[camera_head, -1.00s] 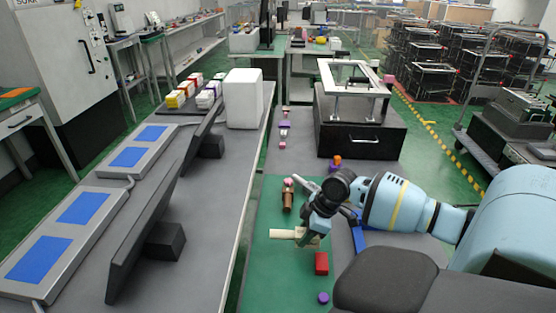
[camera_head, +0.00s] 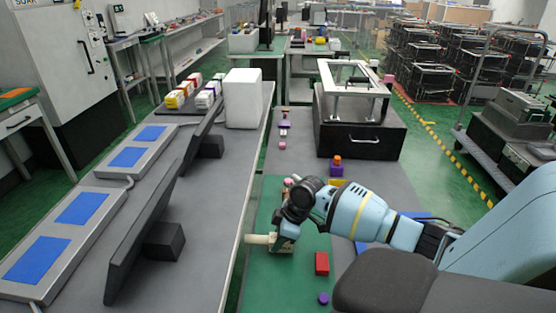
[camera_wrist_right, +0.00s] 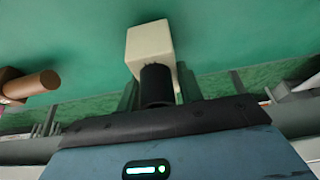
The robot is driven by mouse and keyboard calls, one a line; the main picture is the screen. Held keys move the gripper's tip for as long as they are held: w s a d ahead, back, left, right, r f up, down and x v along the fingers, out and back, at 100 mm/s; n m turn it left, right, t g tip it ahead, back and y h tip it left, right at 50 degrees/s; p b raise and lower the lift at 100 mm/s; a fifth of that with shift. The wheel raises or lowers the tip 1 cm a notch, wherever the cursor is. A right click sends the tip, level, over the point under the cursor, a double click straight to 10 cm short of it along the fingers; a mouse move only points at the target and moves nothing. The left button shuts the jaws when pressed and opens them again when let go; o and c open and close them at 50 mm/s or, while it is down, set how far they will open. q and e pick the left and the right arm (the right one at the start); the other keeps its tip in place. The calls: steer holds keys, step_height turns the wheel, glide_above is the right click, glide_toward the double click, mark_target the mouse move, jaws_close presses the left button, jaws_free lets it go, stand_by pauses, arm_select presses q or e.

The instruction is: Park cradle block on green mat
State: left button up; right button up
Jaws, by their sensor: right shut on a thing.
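A cream block (camera_head: 259,239) is held by my right gripper (camera_head: 285,246) at the left edge of the green mat (camera_head: 285,288). In the right wrist view the cream block (camera_wrist_right: 149,43) shows beyond a dark cylindrical part (camera_wrist_right: 157,84), with the gripper's fingers on either side. The green mat (camera_wrist_right: 235,40) fills the background there. My right gripper is shut on the cream block. I cannot tell whether the block touches the mat. The cradle shape is not clearly visible. My left gripper is not in view.
A red block (camera_head: 321,263) and a purple piece (camera_head: 323,298) stand on the mat, nearer me. A brown cylinder (camera_wrist_right: 36,83) lies left of the gripper in the wrist view. A black box with a metal frame (camera_head: 362,138) stands farther back. The mat's front is mostly clear.

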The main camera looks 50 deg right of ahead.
steer(key=shift+f, duration=0.45)
steer(key=shift+f, duration=0.1)
steer(key=o, duration=1.1)
steer(key=shift+c, duration=0.2)
steer(key=shift+d+r, duration=0.1)
steer(key=shift+r, duration=0.2)
steer(key=p+v, duration=0.1)
steer(key=v, duration=0.9)
steer(key=shift+s, duration=0.1)
steer(key=shift+p+v, duration=0.3)
steer(key=shift+v, duration=0.45)
